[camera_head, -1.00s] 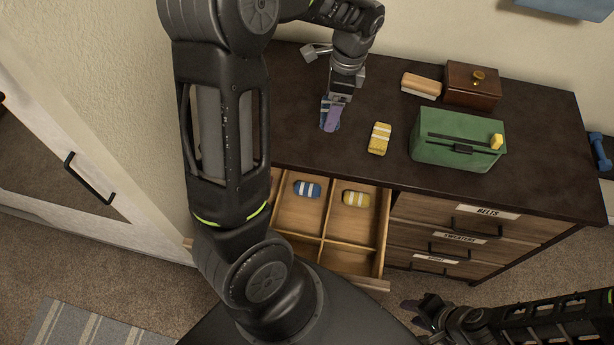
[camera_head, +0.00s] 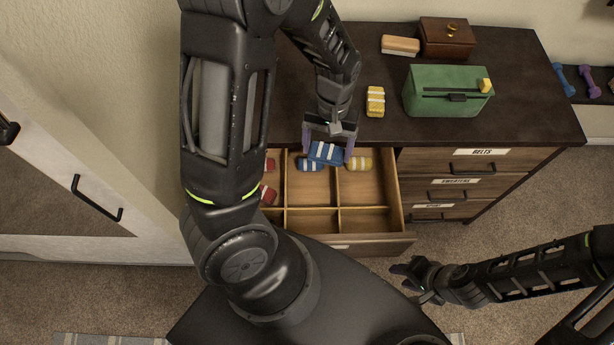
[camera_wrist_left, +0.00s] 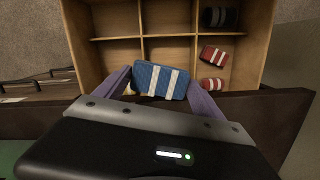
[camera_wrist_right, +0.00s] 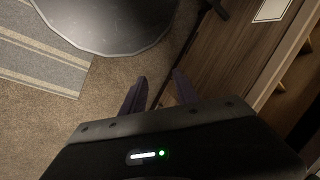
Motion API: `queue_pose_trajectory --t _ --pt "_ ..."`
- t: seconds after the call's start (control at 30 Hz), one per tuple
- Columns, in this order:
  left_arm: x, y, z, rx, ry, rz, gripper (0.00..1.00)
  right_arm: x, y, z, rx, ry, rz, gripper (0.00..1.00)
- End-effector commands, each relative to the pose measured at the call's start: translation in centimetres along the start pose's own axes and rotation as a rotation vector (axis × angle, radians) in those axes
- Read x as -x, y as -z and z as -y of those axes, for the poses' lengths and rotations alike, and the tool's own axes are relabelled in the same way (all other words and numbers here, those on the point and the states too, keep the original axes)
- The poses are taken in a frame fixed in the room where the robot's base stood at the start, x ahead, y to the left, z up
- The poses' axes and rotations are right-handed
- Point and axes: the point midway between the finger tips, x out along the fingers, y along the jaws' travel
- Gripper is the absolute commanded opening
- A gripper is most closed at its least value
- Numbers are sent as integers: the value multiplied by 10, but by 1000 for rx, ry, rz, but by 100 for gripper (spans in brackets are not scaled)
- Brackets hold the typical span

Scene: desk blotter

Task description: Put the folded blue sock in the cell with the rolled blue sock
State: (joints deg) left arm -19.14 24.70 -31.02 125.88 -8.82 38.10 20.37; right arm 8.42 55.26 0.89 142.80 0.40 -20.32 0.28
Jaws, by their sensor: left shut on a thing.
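The folded blue sock (camera_head: 326,152) with white stripes is held between the fingers of my left gripper (camera_head: 327,149), above the back of the open drawer. The sock also shows in the left wrist view (camera_wrist_left: 160,81), between the two purple fingers. The rolled blue sock (camera_head: 309,165) lies in the back middle cell, just below and left of the held sock in the head view, partly covered by it. My right gripper (camera_head: 408,272) is away from the drawer at the lower right; its fingers stand apart and empty in the right wrist view (camera_wrist_right: 157,92).
A rolled yellow sock (camera_head: 360,163) lies in the back right cell of the drawer (camera_head: 345,240). Red socks (camera_head: 267,194) are in left cells. A folded yellow sock (camera_head: 375,101), green box (camera_head: 447,92), brush (camera_head: 400,46) and brown box (camera_head: 446,37) stand on the dresser top.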

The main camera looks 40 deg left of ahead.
Motion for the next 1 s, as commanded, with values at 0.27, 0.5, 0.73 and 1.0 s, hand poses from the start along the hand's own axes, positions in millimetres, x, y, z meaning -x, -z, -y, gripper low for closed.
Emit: queue_pose_trajectory --t 0.27,0.5,0.73,1.0 --pt "-56 -15 10 111 -15 3 41 -24 4 -8 3 7 -8 36" --pt "-100 -31 21 228 -33 2 41 -41 6 -13 6 12 -13 36" --pt "-110 -37 24 269 -41 0 41 -43 7 -13 8 14 -15 36" --pt "-112 -37 25 268 -40 1 41 -44 7 -13 8 14 -15 36"
